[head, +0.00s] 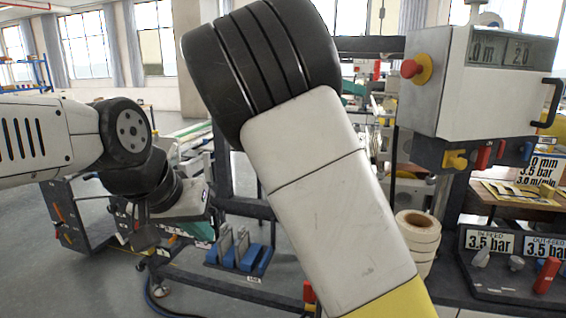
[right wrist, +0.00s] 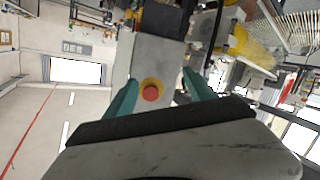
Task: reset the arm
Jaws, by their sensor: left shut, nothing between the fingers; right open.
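My left arm comes in from the left in the head view, and its dark wrist points down. My left gripper (head: 196,230) is partly visible below that wrist, with a teal finger showing. It is shut, and I see nothing held. My right arm crosses the middle of the head view as a large white link with a black joint, and its gripper is hidden there. In the right wrist view my right gripper (right wrist: 160,92) has its two teal fingers apart. Nothing is between them; a red button shows beyond.
A control box (head: 478,85) with a red emergency button (head: 411,69) stands at upper right; the button also shows in the right wrist view (right wrist: 151,90). Blue blocks (head: 240,258), stacked rolls (head: 416,240) and a gauge panel (head: 490,262) are nearby. Floor is open at lower left.

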